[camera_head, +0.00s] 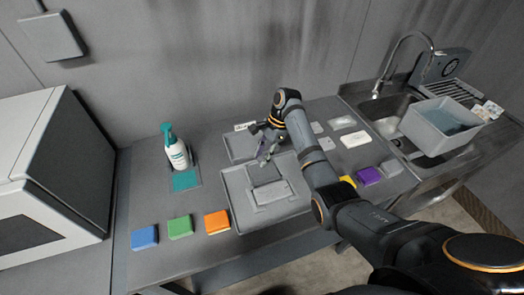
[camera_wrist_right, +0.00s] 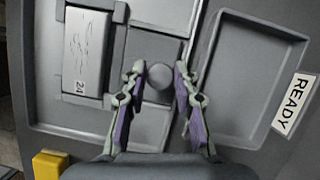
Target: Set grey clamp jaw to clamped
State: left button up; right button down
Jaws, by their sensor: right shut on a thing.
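My right gripper (camera_head: 265,156) reaches down over the far edge of the grey tray fixture (camera_head: 232,196). In the right wrist view the two fingers of my right gripper (camera_wrist_right: 160,82) are closed in on a round grey knob (camera_wrist_right: 158,76), which looks like the handle of the grey clamp jaw. The jaw's body is hard to tell from the grey fixture around it. A pale grey block (camera_wrist_right: 86,62) marked 24 lies in the fixture to the left of the knob. My left gripper is in neither view.
A shallow tray labelled READY (camera_wrist_right: 245,80) lies beside the fixture. Blue (camera_head: 145,236), green (camera_head: 180,227) and orange (camera_head: 217,221) blocks line the front edge. A teal-topped bottle (camera_head: 177,153) stands left. A sink with a grey bin (camera_head: 419,140) is at right.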

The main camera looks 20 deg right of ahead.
jog(key=shift+s+r+p, duration=0.3)
jog(key=shift+s+p, duration=0.15)
jog(key=shift+s, duration=0.2)
jog(key=shift+s+f, duration=0.1)
jog(key=shift+s, duration=0.2)
jog(key=shift+f, duration=0.2)
jog(key=shift+w, duration=0.15)
jog(key=c, duration=1)
grip_release()
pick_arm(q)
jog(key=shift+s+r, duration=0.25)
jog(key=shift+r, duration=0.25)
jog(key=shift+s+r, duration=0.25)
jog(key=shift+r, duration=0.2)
